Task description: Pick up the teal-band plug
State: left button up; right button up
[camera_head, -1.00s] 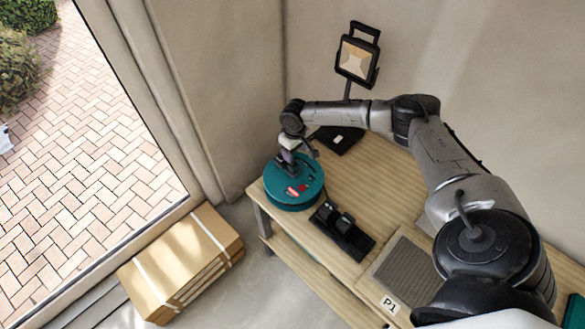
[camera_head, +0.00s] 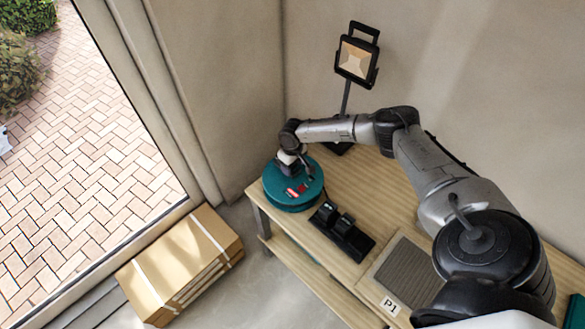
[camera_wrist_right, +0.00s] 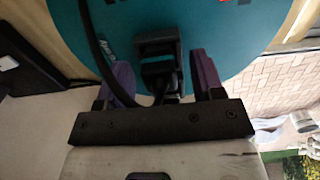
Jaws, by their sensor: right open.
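The teal-band plug (camera_wrist_right: 157,62) is black with a narrow teal stripe. In the right wrist view it lies over the round teal drum (camera_wrist_right: 215,30), between the two purple fingers. My right gripper (camera_wrist_right: 164,76) is open around the plug, with gaps on both sides. In the head view my right gripper (camera_head: 297,172) is low over the teal drum (camera_head: 284,196) at the bench's left end, and the plug cannot be made out there. A black cable runs past the left finger in the wrist view. My left gripper is not in view.
A black holder with two upright blocks (camera_head: 343,232) stands beside the drum. A work lamp (camera_head: 357,58) stands behind. A grey ribbed mat (camera_head: 407,272) by the P1 label (camera_head: 390,305) lies farther right. A strapped carton (camera_head: 182,265) is on the floor.

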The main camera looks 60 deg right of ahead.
jog(key=c, duration=1.1)
jog(key=shift+r, duration=0.15)
